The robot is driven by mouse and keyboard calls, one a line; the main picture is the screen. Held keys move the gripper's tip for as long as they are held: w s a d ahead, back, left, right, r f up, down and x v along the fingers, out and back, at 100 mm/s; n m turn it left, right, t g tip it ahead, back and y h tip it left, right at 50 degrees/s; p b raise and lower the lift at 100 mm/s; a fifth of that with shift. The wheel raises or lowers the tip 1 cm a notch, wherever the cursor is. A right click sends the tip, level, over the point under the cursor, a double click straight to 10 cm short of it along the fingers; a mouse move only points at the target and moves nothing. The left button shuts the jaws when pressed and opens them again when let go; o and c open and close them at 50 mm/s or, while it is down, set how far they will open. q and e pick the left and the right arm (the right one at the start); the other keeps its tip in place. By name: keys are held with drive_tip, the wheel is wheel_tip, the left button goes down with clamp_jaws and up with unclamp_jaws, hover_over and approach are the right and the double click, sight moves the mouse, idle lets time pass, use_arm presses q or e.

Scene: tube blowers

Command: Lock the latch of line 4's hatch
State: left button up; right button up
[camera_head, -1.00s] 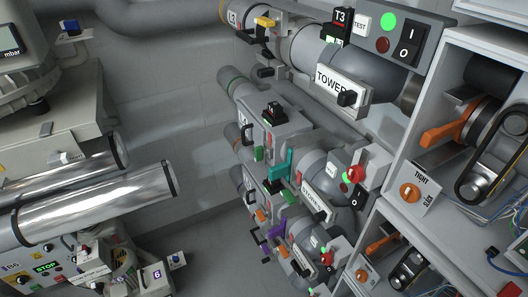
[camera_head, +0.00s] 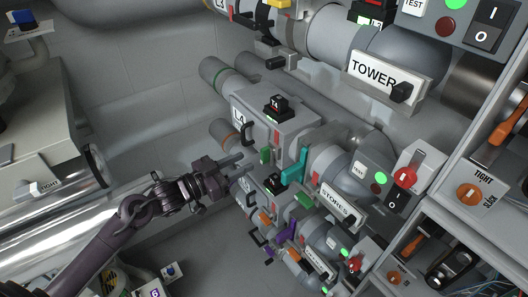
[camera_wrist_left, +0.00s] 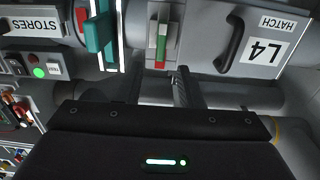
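Line 4's hatch is a grey panel marked L4 on the unit in the middle of the head view, with a black handle (camera_head: 247,135). The L4 HATCH label (camera_wrist_left: 262,48) shows upside down in the left wrist view, beside the handle (camera_wrist_left: 231,43). A small green latch (camera_head: 265,156) sits right of the handle, with red marking near it. In the wrist view the green latch (camera_wrist_left: 161,45) is ahead of the fingers. My left gripper (camera_head: 238,164) is left of and slightly below the latch, apart from it. Its fingers (camera_wrist_left: 158,88) are apart and empty. My right gripper is not in view.
A teal lever (camera_head: 294,164) stands right of the latch, and shows in the wrist view (camera_wrist_left: 99,32). The STORES blower (camera_head: 337,203) and its red knob are further right. Another hatch unit lies below the gripper. Open space lies left of the gripper.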

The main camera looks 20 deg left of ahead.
sight(261, 154)
use_arm(q)
drive_tip(key=p+x, duration=0.1)
drive_tip(key=x, duration=0.4)
drive_tip(key=shift+w+d+r, duration=0.1)
drive_tip(key=shift+w, duration=0.05)
drive_tip(key=shift+w+d, duration=0.4)
drive_tip(key=shift+w, duration=0.05)
clamp_jaws()
